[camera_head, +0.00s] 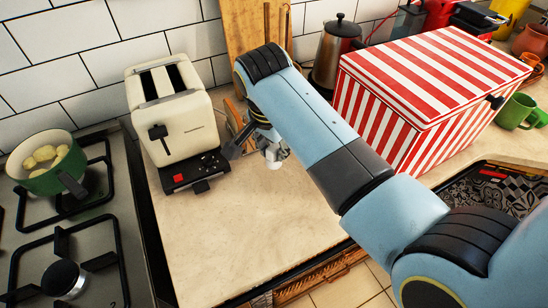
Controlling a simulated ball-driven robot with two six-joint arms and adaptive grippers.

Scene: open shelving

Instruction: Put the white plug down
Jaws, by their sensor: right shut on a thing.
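My right arm reaches in from the lower right, over the counter. Its gripper (254,150) points down to the left, beside the toaster's front right corner. The gripper is shut on the white plug (274,163), a small whitish piece that shows only in part under the jaw. The fingers and wrist hide the rest of it. The plug is low over the beige countertop (265,215); I cannot tell whether it touches it. My left gripper is not in view.
A cream toaster (185,125) stands left of the gripper. A red-and-white striped box (400,120) and a coffee pot (328,60) stand behind my arm. A stove with a green pot (45,180) is at the left. The front of the counter is clear.

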